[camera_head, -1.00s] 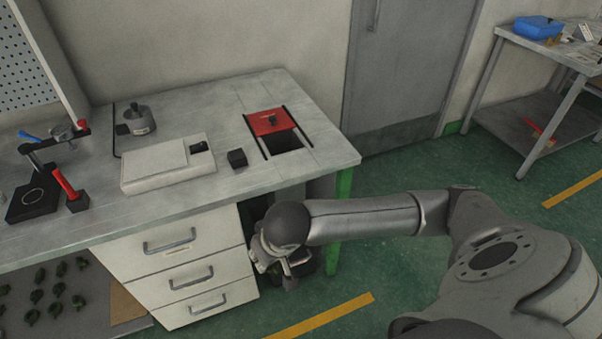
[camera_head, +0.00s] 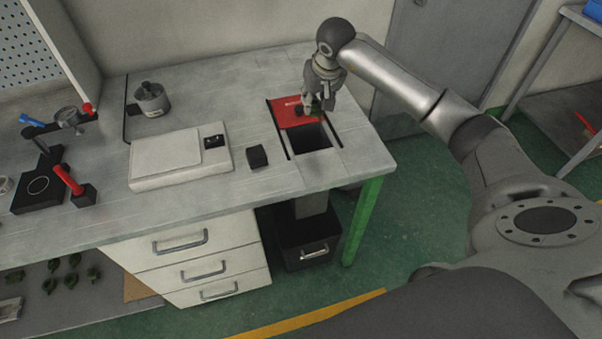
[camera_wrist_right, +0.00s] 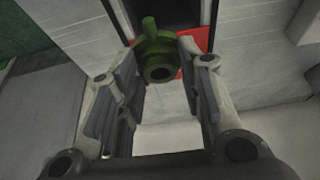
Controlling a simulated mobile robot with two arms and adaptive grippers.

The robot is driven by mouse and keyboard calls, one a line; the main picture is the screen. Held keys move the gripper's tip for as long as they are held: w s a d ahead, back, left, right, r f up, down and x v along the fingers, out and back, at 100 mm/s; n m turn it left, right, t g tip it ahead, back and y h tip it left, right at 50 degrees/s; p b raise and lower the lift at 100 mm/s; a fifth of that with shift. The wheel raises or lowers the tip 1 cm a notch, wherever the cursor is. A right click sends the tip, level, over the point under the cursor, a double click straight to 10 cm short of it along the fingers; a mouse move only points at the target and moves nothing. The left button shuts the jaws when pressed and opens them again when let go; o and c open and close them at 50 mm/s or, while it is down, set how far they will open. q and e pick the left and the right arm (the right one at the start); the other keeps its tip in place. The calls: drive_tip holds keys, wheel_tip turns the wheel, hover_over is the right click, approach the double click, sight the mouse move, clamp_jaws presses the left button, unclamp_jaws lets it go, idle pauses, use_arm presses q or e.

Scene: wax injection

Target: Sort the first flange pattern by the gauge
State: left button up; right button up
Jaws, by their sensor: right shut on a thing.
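My right gripper (camera_head: 313,108) is above the red sliding cover (camera_head: 289,115) at the back right of the bench. It is shut on a green flange pattern (camera_wrist_right: 152,48), a ring with a stub, held at the fingertips. In the head view only a small dark green bit of the pattern shows. The cover lies behind an open rectangular chute (camera_head: 312,138) in the bench top. The dial gauge (camera_head: 68,116) stands on a black-based stand at the left, with a blue lever and a red tip. My left gripper is not in view.
A pale flat case (camera_head: 165,162), a small black block (camera_head: 257,156) and a grey pot (camera_head: 151,98) stand on the bench. A black bin (camera_head: 292,250) is under the chute. Several green patterns (camera_head: 70,275) lie on the lower left shelf. The front right bench top is clear.

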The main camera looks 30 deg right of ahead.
wheel_tip(320, 180, down, 5)
drive_tip(key=b, duration=0.3)
drive_tip(key=shift+s+r, duration=0.1)
drive_tip(key=shift+s, duration=0.05)
drive_tip(key=shift+f, duration=0.45)
drive_tip(key=o, duration=1)
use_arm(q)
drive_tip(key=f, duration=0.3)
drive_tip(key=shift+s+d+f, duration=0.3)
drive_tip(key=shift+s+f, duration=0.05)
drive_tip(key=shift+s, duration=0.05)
use_arm(e)
drive_tip(key=shift+o, duration=0.5)
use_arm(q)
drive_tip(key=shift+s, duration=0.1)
use_arm(e)
approach(318, 113)
drive_tip(key=shift+f, duration=0.25)
